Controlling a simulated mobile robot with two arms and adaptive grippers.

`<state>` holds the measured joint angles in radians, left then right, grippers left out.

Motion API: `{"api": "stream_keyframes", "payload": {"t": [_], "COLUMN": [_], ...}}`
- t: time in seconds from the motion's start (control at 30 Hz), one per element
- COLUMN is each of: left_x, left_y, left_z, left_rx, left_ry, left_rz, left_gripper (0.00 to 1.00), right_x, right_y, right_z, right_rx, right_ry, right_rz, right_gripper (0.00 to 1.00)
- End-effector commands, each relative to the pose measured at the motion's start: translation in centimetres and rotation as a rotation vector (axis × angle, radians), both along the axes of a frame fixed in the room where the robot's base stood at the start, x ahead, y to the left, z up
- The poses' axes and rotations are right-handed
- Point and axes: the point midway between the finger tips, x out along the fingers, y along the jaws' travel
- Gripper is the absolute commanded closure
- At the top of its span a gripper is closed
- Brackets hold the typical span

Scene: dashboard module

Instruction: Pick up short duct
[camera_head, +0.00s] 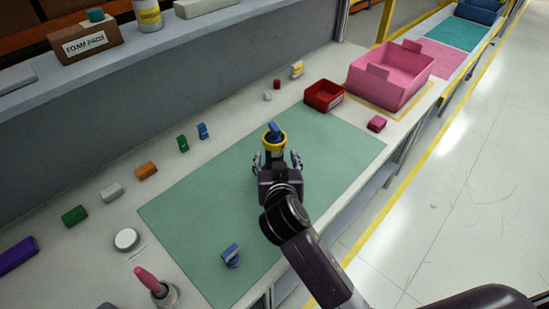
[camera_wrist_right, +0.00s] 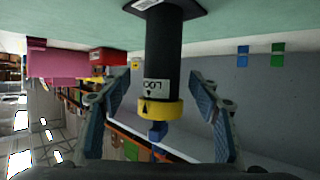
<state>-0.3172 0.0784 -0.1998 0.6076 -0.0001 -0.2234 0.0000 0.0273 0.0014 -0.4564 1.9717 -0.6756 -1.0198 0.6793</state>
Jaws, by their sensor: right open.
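A black cylinder (camera_wrist_right: 164,60) with a yellow collar (camera_wrist_right: 160,108) and a blue tip stands upright on a dark square foot on the green mat; it is likely the short duct. In the head view, its yellow collar (camera_head: 274,144) and blue tip (camera_head: 274,129) show just beyond my right gripper (camera_head: 277,163). In the inverted wrist view, my right gripper's fingers (camera_wrist_right: 160,92) are spread on either side of the cylinder, with gaps on both sides. My left gripper is out of view.
A blue-grey block (camera_head: 231,255) lies on the mat (camera_head: 190,220). A red box (camera_head: 323,96), pink bin (camera_head: 390,78) and pink block (camera_head: 376,124) stand at the right. Several small coloured pieces line the left side. A shelf (camera_head: 150,50) runs behind. Much of the mat is clear.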

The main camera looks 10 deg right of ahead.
Motion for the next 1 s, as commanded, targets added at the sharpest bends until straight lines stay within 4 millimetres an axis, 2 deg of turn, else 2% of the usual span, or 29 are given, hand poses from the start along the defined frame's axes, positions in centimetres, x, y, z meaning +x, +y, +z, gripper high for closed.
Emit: {"api": "stream_keyframes", "payload": {"t": [0.13, 0.27, 0.4, 0.57, 0.8, 1.0], "left_x": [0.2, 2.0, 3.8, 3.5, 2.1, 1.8], "left_y": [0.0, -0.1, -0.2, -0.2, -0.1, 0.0], "left_z": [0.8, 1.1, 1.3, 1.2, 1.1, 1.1], "left_rx": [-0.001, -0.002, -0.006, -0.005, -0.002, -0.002], "left_ry": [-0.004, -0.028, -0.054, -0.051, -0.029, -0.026], "left_rz": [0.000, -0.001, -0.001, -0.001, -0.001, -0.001], "left_gripper": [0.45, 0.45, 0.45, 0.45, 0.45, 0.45], "right_x": [1.9, 3.0, 3.4, 3.4, 3.4, 3.4], "right_y": [0.0, -0.2, -0.3, -0.3, -0.2, -0.2], "right_z": [-0.7, -1.3, -1.6, -1.6, -1.6, -1.6], "right_rx": [-0.003, -0.002, -0.001, -0.001, -0.001, 0.000], "right_ry": [0.000, -0.001, 0.000, 0.000, 0.000, 0.000], "right_rz": [0.000, 0.001, 0.000, 0.000, 0.000, 0.000], "right_gripper": [0.43, 0.43, 0.43, 0.43, 0.69, 0.91]}}
